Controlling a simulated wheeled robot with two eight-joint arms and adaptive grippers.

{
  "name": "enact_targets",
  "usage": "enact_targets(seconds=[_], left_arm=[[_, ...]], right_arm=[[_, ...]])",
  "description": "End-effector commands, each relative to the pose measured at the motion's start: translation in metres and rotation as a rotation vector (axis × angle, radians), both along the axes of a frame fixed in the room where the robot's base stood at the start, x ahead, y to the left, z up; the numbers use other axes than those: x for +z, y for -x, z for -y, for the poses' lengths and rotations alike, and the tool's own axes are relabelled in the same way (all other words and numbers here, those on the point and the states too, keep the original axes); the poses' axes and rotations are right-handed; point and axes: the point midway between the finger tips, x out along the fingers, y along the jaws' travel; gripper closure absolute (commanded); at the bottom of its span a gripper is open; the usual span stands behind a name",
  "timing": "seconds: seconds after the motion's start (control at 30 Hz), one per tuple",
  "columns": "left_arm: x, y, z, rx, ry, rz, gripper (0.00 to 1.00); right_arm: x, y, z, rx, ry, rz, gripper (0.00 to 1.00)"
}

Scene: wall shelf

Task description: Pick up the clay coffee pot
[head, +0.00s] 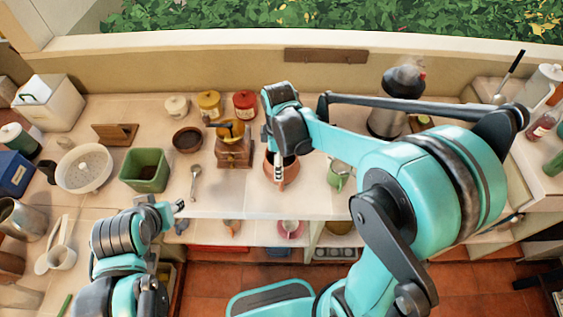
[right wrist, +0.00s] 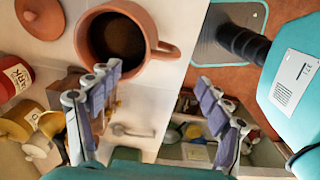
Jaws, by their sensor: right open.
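The clay coffee pot (head: 280,176) stands on the counter near its front edge, below my right gripper (head: 272,140), which partly hides it in the head view. In the right wrist view the reddish-brown pot (right wrist: 150,30) is open at the top, with dark liquid inside. Its handle points right, toward the counter edge. My right gripper (right wrist: 155,78) is open and empty; its two fingers are spread on either side of the handle's line. I cannot tell whether they touch it. My left gripper (head: 175,207) is at the lower left, before the counter edge; its jaws are unclear.
A wooden coffee grinder (head: 234,150) stands just left of the pot, and a green mug (head: 339,176) is to its right. A spoon (head: 195,183) and a green square pot (head: 145,171) lie further left. Red, yellow and white jars (head: 245,103) stand behind.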

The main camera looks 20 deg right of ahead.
Motion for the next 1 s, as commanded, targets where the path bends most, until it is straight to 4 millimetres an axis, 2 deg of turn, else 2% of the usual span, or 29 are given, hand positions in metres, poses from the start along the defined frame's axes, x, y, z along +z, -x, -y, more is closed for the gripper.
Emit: enact_targets(seconds=[0.5, 0.63, 0.83, 0.87, 1.0], left_arm=[[-0.016, 0.000, 0.000, 0.000, 0.000, 0.000, 0.60], [-0.017, 0.000, 0.000, 0.000, 0.000, 0.000, 0.60], [-0.016, 0.000, 0.000, 0.000, 0.000, 0.000, 0.60], [-0.016, 0.000, 0.000, 0.000, 0.000, 0.000, 0.60], [-0.016, 0.000, 0.000, 0.000, 0.000, 0.000, 0.60]], right_arm=[[-0.069, 0.005, 0.005, 0.013, 0.001, -0.005, 0.22], [-0.078, 0.005, 0.005, 0.013, 0.001, -0.005, 0.22], [-0.078, 0.005, 0.005, 0.012, 0.001, -0.005, 0.22], [-0.078, 0.005, 0.005, 0.012, 0.001, -0.005, 0.25], [-0.078, 0.005, 0.005, 0.012, 0.001, -0.005, 0.62]])
